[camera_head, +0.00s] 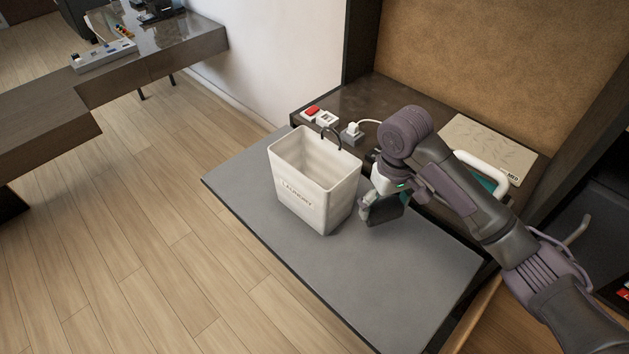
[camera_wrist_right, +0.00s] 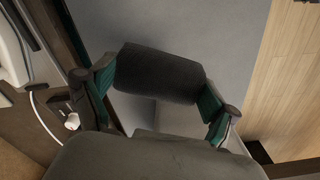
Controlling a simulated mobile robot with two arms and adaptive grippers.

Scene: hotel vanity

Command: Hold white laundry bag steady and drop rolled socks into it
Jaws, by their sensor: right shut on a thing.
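The white laundry bag (camera_head: 305,205), marked "LAUNDRY", stands upright and open-topped on the grey surface. Its inside looks empty where I can see it; part of the bottom is hidden. My right gripper (camera_head: 376,207) is just right of the bag, below its rim level and apart from it as far as I can tell. It is shut on a dark grey roll, the rolled socks (camera_head: 386,211). In the right wrist view the rolled socks (camera_wrist_right: 160,73) lie across between the fingers of the gripper (camera_wrist_right: 155,95). My left gripper is not in view.
Behind the bag, a dark counter (camera_head: 345,100) holds a red-and-white item (camera_head: 312,111), a socket with a white plug (camera_head: 353,131) and a beige mat (camera_head: 490,140). The grey surface (camera_head: 390,285) is clear in front. Another desk (camera_head: 150,65) stands far left.

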